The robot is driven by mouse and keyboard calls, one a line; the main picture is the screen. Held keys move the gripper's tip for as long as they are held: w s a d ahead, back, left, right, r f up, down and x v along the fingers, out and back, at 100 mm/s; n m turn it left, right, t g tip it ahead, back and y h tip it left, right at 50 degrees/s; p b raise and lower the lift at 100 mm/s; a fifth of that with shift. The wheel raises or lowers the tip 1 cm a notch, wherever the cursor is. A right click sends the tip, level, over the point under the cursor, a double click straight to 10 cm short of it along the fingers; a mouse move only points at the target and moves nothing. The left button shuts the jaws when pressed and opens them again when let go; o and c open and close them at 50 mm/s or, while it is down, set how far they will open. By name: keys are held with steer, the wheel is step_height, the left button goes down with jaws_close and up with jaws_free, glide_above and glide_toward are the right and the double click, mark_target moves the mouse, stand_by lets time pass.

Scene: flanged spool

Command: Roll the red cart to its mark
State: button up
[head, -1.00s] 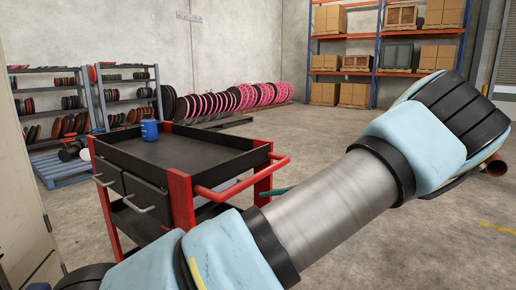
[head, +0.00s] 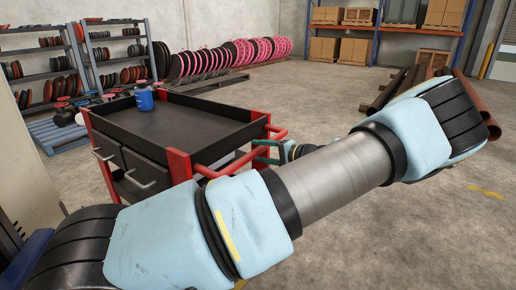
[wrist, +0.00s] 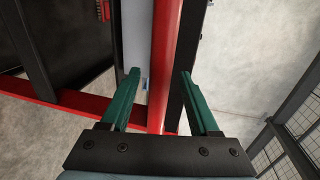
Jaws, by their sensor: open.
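The red cart (head: 183,165) stands at the left of the head view, with a black tray top, dark drawers and red corner posts. Its red push handle (head: 240,163) sticks out on the side toward my arm. My gripper (head: 262,152) is at the handle's right end, partly hidden behind my arm. In the wrist view my gripper (wrist: 160,74) has its teal fingers apart, with a red bar (wrist: 164,50) of the cart running between them. I cannot tell whether either finger touches the bar. I cannot make out the mark for certain.
Yellow floor paint (head: 486,192) shows at the right. Brown pipes (head: 420,88) lie on the floor behind my forearm. Spool racks (head: 120,55) and a blue pallet (head: 62,135) are behind the cart. Bare concrete floor (head: 320,105) lies between the cart and the back wall.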

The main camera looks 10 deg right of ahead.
steer(key=shift+w+a+f, duration=0.1)
steer(key=shift+w+a, duration=0.35)
jaws_close()
stand_by(0.3)
stand_by(0.9)
